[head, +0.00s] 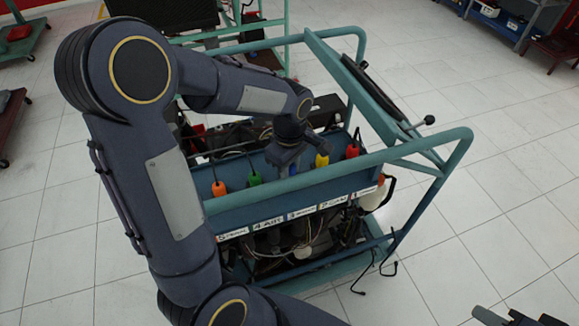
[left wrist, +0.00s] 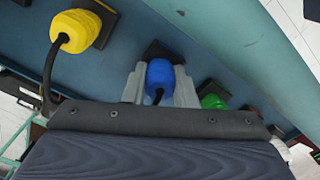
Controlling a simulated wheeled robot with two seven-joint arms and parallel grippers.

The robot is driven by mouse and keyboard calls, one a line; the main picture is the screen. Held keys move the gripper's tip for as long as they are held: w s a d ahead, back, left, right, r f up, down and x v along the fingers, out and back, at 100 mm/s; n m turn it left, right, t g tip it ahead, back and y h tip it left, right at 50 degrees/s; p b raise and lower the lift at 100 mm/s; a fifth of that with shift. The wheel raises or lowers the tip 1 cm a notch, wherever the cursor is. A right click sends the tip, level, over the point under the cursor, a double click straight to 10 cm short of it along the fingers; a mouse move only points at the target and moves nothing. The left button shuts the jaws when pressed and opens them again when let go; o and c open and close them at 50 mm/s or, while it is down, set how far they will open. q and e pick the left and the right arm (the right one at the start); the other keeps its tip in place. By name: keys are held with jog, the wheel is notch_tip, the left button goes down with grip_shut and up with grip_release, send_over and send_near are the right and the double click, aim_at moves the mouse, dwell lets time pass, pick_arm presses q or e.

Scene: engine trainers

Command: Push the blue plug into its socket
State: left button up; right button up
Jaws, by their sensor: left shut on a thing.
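The blue plug (left wrist: 160,80) sits between the two grey fingers of my left gripper (left wrist: 160,84), which is shut on it, in the left wrist view. Its black cable runs back toward the gripper body. A dark square socket block (left wrist: 162,50) shows just beyond the plug on the blue panel; whether the plug is fully seated cannot be told. In the head view the blue plug (head: 293,170) is mostly hidden below my left gripper (head: 287,162), at the middle of the blue panel (head: 265,205).
Teal frame rails (head: 330,170) run in front of the panel. The tiled floor (head: 500,200) at the right is mostly clear.

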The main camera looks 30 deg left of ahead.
pick_arm(q)
jog(key=o, duration=1.1)
jog(key=shift+c, duration=0.2)
jog(key=shift+r+p, duration=2.85)
jog(key=shift+r, duration=0.7)
grip_shut()
